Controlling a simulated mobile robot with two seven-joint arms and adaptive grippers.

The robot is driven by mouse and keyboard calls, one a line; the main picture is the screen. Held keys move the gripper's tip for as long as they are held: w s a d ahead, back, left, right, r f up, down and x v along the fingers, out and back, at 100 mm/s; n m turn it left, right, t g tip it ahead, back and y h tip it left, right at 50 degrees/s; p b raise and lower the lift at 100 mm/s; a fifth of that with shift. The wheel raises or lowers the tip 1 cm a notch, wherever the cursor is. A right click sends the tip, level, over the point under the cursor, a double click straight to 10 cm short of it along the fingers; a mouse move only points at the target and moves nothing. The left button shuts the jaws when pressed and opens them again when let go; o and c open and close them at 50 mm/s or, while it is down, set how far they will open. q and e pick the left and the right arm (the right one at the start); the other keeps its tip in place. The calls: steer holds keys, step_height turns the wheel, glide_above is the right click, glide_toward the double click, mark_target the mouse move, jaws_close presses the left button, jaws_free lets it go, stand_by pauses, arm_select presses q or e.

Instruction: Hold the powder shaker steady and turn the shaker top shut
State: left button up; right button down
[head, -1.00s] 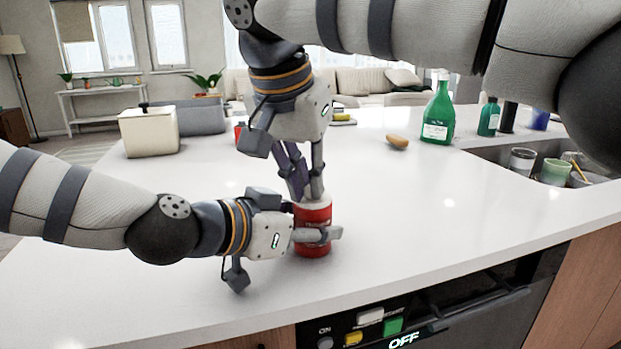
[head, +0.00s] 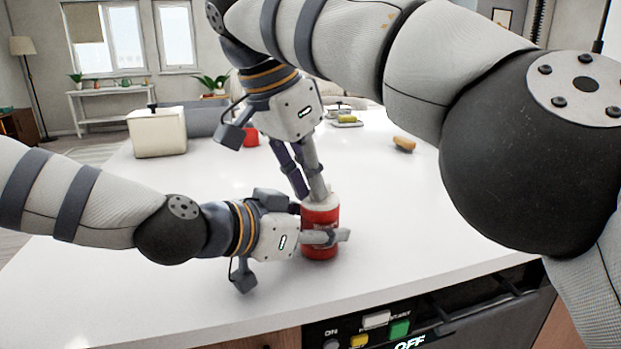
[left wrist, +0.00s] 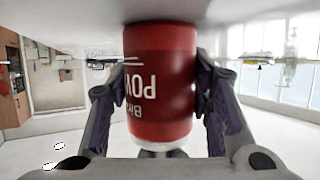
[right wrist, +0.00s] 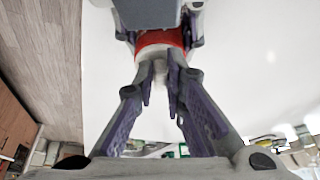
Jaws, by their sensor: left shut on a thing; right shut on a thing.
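The powder shaker (head: 321,240) is a red can with white lettering, standing upright on the white counter near its front edge. My left gripper (head: 325,238) comes in from the left and is shut around the can's body; the can fills the space between its fingers in the left wrist view (left wrist: 160,85). The whitish shaker top (head: 318,200) is at the upper end of the can. My right gripper (head: 308,190) reaches down from above, tilted, and is shut on the top.
A cream box (head: 158,132) stands at the back left of the counter (head: 150,270). A red object (head: 250,137), a tray with a yellow item (head: 347,122) and a brown sponge-like piece (head: 404,143) lie farther back. A dark appliance panel is below the front edge.

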arm_select(q)
steer(key=shift+f, duration=0.1)
arm_select(e)
steer(key=shift+d, duration=0.1)
steer(key=c, duration=1.6)
jaws_free()
steer(key=shift+c, duration=0.2)
